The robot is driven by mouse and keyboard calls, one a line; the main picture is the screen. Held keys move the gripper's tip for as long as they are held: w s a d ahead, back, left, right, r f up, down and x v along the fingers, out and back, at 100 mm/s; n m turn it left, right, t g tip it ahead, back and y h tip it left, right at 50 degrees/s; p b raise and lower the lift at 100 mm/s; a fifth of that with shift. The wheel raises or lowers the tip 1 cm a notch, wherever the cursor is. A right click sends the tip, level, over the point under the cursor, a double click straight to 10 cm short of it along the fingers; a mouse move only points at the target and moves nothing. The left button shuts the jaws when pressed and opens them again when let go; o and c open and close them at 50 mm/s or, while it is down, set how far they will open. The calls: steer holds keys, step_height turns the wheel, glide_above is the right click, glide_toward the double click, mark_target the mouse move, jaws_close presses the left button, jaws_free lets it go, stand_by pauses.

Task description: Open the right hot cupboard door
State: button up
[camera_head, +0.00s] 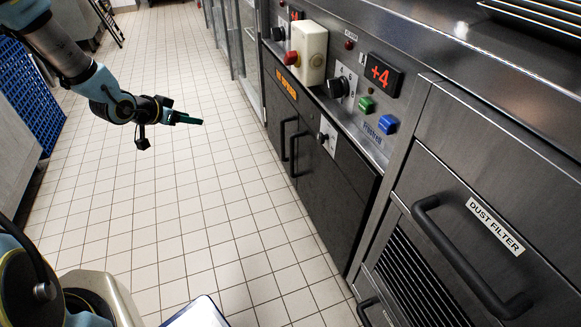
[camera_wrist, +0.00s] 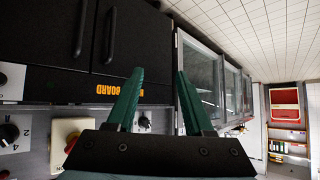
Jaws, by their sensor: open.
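The hot cupboard has two dark doors side by side, both shut. The right door (camera_head: 335,182) is the nearer one in the head view, with a vertical black bar handle (camera_head: 293,156) at its left edge. The left door (camera_head: 274,112) has its own handle beside it and an orange label above. In the wrist view, which is upside down, the right door (camera_wrist: 35,35) and its handle (camera_wrist: 81,28) are at upper left. My gripper (camera_head: 195,120) is open and empty, over the aisle to the left of the doors and apart from both handles. Its green fingers (camera_wrist: 159,72) show spread in the wrist view.
A control panel (camera_head: 352,100) with knobs, buttons and a red stop button (camera_head: 290,58) is above the doors. A dust filter drawer (camera_head: 490,205) with a protruding handle is at right. Blue crates (camera_head: 28,95) stand at left. The tiled aisle (camera_head: 200,200) is clear.

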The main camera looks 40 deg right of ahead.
steer(key=s+d+f+m+g+h+b, duration=0.5)
steer(key=s+d+f+g+h+b, duration=0.25)
steer(key=s+d+f+b, duration=0.65)
steer(key=w+f+x, duration=0.1)
steer(key=w+x, duration=0.1)
steer(key=x, duration=1)
steer(key=shift+w+d+h, duration=0.2)
steer(key=shift+d+h, duration=0.2)
steer(key=shift+h, duration=0.05)
steer(key=shift+f+t, duration=0.1)
steer(key=shift+t, duration=0.15)
jaws_close()
